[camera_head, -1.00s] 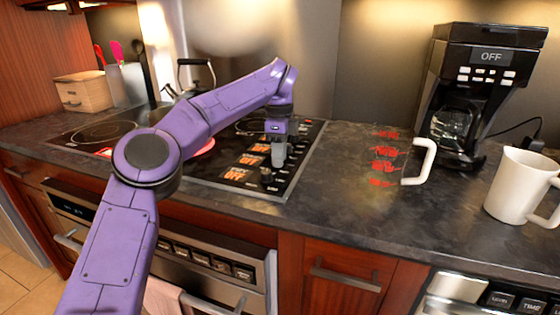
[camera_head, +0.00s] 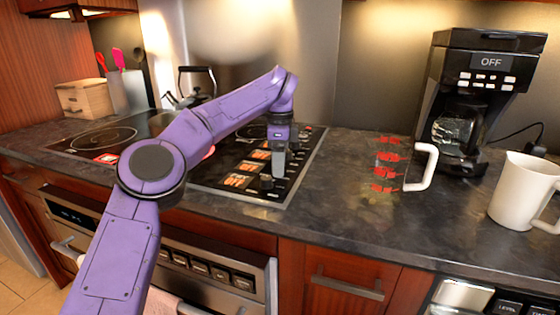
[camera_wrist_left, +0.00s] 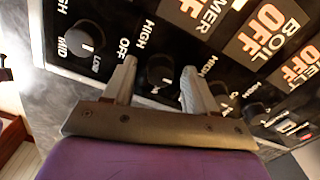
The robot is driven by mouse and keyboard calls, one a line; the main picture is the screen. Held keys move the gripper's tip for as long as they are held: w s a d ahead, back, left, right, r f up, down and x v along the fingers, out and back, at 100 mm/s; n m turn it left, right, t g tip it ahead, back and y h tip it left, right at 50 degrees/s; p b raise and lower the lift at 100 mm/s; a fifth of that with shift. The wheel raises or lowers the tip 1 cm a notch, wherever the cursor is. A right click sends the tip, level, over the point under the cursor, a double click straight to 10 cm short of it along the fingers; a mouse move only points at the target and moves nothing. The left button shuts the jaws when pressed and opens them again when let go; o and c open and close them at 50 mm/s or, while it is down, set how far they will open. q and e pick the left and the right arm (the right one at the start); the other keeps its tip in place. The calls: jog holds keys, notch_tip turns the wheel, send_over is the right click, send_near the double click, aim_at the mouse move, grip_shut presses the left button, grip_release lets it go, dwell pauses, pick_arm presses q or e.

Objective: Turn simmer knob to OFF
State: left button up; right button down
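The cooktop's black control panel (camera_head: 297,168) carries a row of dark knobs and orange signs reading OFF. In the left wrist view, one black knob (camera_wrist_left: 160,72) sits between the fingers of my left gripper (camera_wrist_left: 160,68), with gaps beside it. HIGH and OFF are printed near it. A sign ending in "MER OFF" (camera_wrist_left: 212,14) lies above and to the right. Another knob (camera_wrist_left: 84,38), marked HIGH, MID and LOW, is to the left. In the head view, my left gripper (camera_head: 279,160) points down over the panel and partly hides the knobs. My right gripper is not in view.
A measuring cup with red marks (camera_head: 388,170) stands on the counter right of the cooktop. A coffee maker (camera_head: 482,85) and a white mug (camera_head: 522,190) are farther right. A kettle (camera_head: 197,88) stands behind my left arm.

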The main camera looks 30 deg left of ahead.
pick_arm(q)
jog(key=shift+r, duration=0.1)
notch_tip(320, 180, up, 10)
jog(key=p, duration=0.5)
jog(key=shift+r+p, duration=0.25)
jog(key=shift+p, duration=0.15)
